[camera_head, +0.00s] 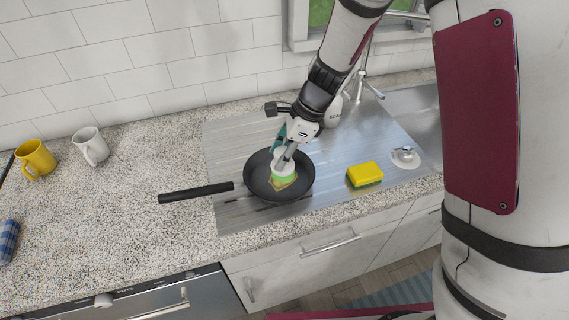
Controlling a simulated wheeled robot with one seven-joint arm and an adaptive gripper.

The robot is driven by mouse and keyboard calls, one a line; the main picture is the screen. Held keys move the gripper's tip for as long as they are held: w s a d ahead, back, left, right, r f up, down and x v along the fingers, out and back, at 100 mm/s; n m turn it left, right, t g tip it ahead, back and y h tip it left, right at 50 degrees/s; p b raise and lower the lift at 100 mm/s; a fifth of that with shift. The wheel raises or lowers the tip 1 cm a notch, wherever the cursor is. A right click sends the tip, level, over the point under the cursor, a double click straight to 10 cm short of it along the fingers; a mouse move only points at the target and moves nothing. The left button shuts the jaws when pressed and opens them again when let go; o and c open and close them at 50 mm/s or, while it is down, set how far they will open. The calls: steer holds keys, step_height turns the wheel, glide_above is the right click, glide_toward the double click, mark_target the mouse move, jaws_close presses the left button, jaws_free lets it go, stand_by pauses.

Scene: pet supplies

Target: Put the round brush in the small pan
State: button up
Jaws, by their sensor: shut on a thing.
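The small pan (300,189) is a dark frying pan on the metal drainboard, its black handle (196,192) pointing left over the counter. The round brush (283,169) has a white top and a green and tan lower part. It is upright or nearly so, inside the pan's rim as seen from here. My gripper (285,158) is above the pan, shut on the top of the brush. I cannot tell whether the brush touches the pan's bottom.
A yellow and green sponge (365,174) lies right of the pan, with a sink strainer (405,157) beyond it. A yellow mug (36,159) and a white mug (91,147) stand at the left. A blue cloth (8,241) lies at the left edge. The counter between is clear.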

mark_target(283, 172)
steer(key=shift+f, duration=3.25)
steer(key=shift+f, duration=0.15)
steer(key=o, duration=1.2)
steer(key=s+d+r+n+t, duration=0.1)
steer(key=s+d+r+n, duration=0.2)
steer(key=r, duration=0.5)
steer(key=s+d+r+n+h, duration=0.1)
steer(key=s+d+r+n, duration=0.25)
steer(key=r, duration=0.55)
steer(key=s+d+r+n+t, duration=0.15)
steer(key=d+r, duration=0.25)
steer(key=r, duration=0.4)
steer(key=s+d+r+n+t+h, duration=0.1)
steer(key=s+d+r+n, duration=0.1)
steer(key=s+n, duration=0.1)
steer(key=s+d+r+n+t+h, duration=0.1)
steer(key=s+d+r+n, duration=0.1)
steer(key=s, duration=0.3)
steer(key=s+d+r+n+t+h, duration=0.1)
steer(key=s+d+r+n, duration=0.1)
steer(key=s+n, duration=0.3)
steer(key=shift+d+h, duration=0.3)
steer(key=shift+d, duration=0.4)
